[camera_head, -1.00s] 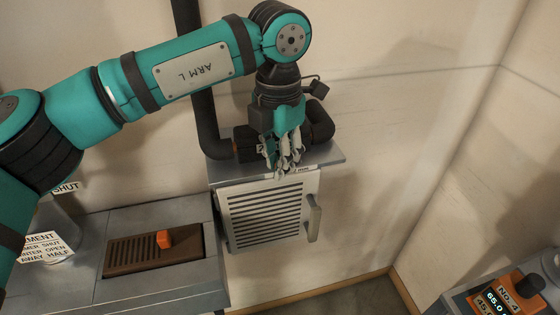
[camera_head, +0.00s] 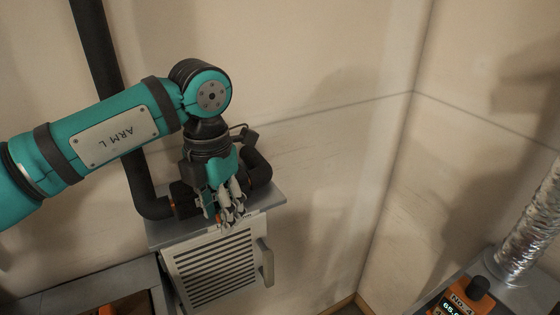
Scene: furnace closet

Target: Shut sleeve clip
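My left gripper (camera_head: 232,219) points down at the front of the black pipe sleeve (camera_head: 184,200) on top of the grey louvred cabinet. Its fingers are close together and overlap in view, so I cannot tell if they are open or shut on something. The black sleeve lies between a pipe elbow at left and another black bend (camera_head: 259,170) at right. A small orange spot shows at the sleeve's left end. I cannot make out the sleeve clip; the gripper hides the middle of the sleeve. My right gripper is out of view.
The cabinet (camera_head: 160,230) has a louvred door (camera_head: 217,268) with a handle (camera_head: 266,262) on its right. A black pipe (camera_head: 105,90) runs up the wall. An orange instrument (camera_head: 455,305) and a silver flexible duct (camera_head: 527,235) stand at lower right. Bare wall lies between.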

